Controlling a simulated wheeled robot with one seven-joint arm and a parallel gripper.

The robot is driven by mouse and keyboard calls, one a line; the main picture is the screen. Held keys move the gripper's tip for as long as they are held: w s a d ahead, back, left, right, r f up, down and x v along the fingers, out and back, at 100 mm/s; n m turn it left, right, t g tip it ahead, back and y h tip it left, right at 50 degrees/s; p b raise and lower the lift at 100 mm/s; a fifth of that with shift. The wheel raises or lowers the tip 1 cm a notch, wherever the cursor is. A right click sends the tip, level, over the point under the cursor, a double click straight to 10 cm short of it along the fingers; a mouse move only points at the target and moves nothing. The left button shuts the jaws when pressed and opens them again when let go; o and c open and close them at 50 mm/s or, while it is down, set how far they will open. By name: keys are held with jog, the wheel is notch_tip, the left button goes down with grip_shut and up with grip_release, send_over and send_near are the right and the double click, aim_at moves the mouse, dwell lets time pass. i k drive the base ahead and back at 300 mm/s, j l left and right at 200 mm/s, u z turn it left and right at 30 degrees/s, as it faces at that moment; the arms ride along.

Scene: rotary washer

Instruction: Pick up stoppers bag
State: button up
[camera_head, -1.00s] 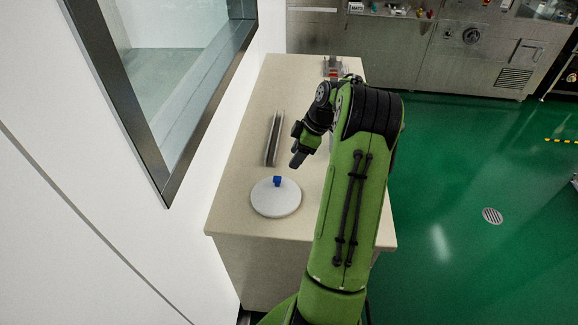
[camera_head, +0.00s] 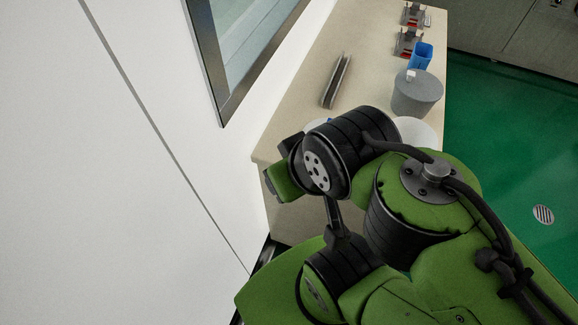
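I cannot make out anything that is surely the stoppers bag in the camera_head view. A blue open-topped container (camera_head: 422,56) stands on the bench behind a grey round drum (camera_head: 417,92), which has a small white item (camera_head: 410,75) on top. A white round plate (camera_head: 318,126) shows only as a sliver behind my arm, with a bit of blue by it. My arm is folded back in front of the bench's near end. The end of my arm, with my gripper (camera_head: 269,184), is at its left side, mostly hidden, and its fingers cannot be made out clearly. I see nothing held.
The beige bench (camera_head: 300,112) runs away along the white wall (camera_head: 130,190) and window. A metal rail holder (camera_head: 337,80) lies on it. Red-and-grey devices (camera_head: 408,42) stand farther back. Another white round surface (camera_head: 418,130) is partly behind my arm. Green floor (camera_head: 500,140) is open at right.

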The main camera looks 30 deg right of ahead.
aim_at(421, 53)
jog(key=z, duration=1.95)
